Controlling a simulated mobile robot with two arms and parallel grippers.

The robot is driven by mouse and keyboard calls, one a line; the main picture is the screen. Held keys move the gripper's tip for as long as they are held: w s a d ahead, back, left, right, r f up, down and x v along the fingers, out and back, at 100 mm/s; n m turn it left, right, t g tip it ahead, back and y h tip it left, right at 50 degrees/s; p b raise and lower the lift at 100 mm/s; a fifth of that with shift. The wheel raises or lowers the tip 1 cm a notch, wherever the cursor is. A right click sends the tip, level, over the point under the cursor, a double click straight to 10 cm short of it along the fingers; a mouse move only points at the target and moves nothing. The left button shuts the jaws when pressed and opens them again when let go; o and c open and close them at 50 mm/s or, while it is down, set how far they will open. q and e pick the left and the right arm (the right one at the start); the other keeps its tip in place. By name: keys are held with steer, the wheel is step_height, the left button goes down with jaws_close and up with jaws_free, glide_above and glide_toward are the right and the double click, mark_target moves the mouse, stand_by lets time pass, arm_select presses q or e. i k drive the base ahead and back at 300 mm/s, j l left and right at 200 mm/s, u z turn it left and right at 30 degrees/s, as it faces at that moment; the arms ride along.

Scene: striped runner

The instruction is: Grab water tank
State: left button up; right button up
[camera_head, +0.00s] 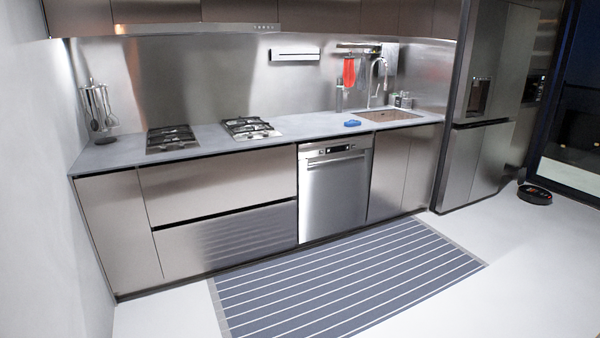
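I cannot make out anything that is clearly a water tank. A round dark device with a reddish part, like a robot vacuum (534,194), lies on the floor at the right, between the fridge and the dark glass door. It is small and its details are hard to tell. Neither of my grippers is in view.
A striped runner (345,282) lies before the steel kitchen counter (215,138). The counter carries two hobs, a utensil holder (98,108), a blue item (352,123) and a sink (387,115). A tall fridge (483,110) stands right. The pale floor (520,260) at right front is clear.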

mark_target(353, 122)
steer(key=i, duration=1.15)
steer(key=i+j+z, duration=0.15)
steer(key=i, duration=0.95)
